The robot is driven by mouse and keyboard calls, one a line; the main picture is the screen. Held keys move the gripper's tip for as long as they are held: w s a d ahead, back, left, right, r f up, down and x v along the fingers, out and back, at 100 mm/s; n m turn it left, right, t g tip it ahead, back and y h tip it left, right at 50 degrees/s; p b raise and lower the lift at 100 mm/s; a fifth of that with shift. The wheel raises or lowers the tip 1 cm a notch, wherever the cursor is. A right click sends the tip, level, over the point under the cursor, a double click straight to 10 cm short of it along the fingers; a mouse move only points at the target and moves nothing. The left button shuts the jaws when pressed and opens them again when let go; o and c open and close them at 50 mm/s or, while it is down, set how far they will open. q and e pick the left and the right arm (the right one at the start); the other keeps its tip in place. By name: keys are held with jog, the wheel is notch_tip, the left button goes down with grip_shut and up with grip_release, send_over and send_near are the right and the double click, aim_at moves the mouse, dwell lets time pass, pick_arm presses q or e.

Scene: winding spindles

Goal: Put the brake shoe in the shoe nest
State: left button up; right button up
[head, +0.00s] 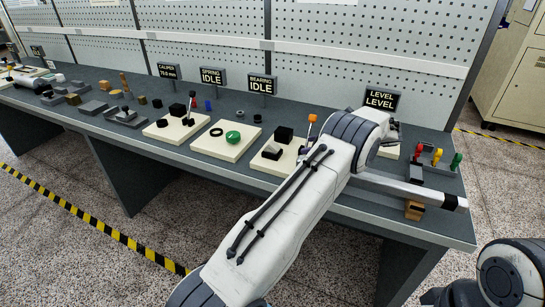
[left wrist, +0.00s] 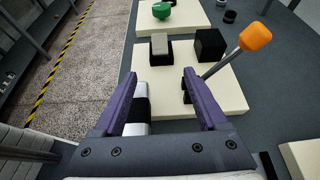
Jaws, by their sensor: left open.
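My left gripper (left wrist: 161,74) is open, its two purple fingers spread over the near part of a cream board (left wrist: 222,88). Nothing is gripped between them. A block with a grey top and dark sides (left wrist: 158,50) stands on the board beyond the fingertips, also seen in the head view (head: 272,153). A black block (left wrist: 210,45) stands beside it. I cannot tell for sure which piece is the brake shoe or the shoe nest. My right gripper is not in view.
An orange-knobbed lever (left wrist: 254,38) leans up close to the right finger. A board with a green round piece (head: 233,137) is left. Red, yellow and green handles (head: 438,156) stand at right.

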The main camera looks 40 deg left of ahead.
pick_arm(q)
send_near(277, 147)
jog(key=a+f, duration=0.1)
jog(key=a+f+p, duration=0.1)
jog(key=a, duration=0.1)
jog(key=shift+s+y, duration=0.2)
jog(key=shift+y, duration=0.1)
jog(key=p+x, duration=0.1)
jog(key=x, duration=0.3)
jog(key=shift+s+a+r+p, duration=0.15)
jog(key=shift+s+a+p, duration=0.05)
jog(key=shift+s+p, duration=0.15)
jog(key=shift+a+f, duration=0.25)
jog(key=shift+a, duration=0.1)
grip_shut()
